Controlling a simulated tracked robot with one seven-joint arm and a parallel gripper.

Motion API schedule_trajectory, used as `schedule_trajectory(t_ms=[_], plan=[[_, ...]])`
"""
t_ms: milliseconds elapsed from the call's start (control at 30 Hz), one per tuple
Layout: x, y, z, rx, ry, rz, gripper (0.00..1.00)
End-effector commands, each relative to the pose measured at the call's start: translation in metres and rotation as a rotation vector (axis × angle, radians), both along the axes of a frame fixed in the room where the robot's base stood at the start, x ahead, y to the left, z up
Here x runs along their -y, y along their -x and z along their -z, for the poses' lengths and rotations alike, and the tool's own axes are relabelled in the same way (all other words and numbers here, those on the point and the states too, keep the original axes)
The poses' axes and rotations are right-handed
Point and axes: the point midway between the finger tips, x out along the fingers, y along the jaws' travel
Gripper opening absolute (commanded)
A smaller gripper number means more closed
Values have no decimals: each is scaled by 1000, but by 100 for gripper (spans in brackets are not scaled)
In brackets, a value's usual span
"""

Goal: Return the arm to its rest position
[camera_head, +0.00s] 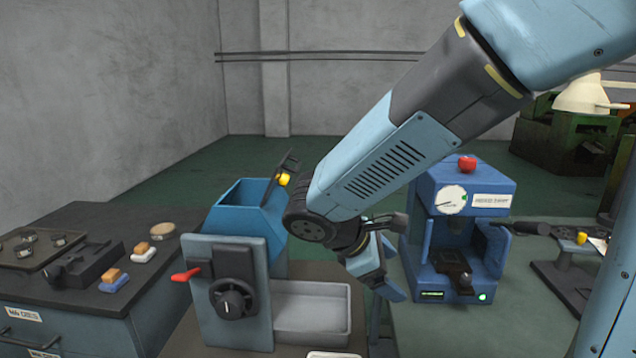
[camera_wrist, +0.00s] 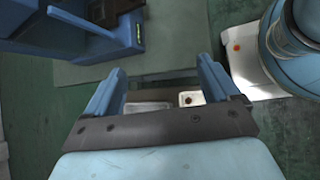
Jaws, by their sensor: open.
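My gripper (camera_wrist: 172,88) shows in the wrist view with its two blue fingers spread apart and nothing between them. In the head view my gripper (camera_head: 378,278) hangs at the end of my arm, pointing down. It is between the blue hopper machine (camera_head: 228,290) on the left and the blue press (camera_head: 462,230) on the right. My arm reaches in from the upper right, and its wrist covers part of the space behind the grey tray (camera_head: 310,312).
A red lever (camera_head: 186,275) sticks out of the hopper machine. A lamp (camera_head: 585,95) stands at the upper right. Open green floor lies behind.

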Motion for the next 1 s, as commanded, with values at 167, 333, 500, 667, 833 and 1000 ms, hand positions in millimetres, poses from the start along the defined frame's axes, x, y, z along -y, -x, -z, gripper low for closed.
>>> schedule_trajectory(t_ms=[167, 333, 500, 667, 833, 1000], plan=[[36, 15, -16, 88, -213, 244, 88], [59, 31, -30, 189, -408, 464, 88], [77, 45, -46, 309, -603, 676, 88], [90, 59, -63, 438, -782, 865, 88], [100, 70, -83, 575, -955, 1032, 88], [105, 77, -95, 668, -1062, 1129, 88]])
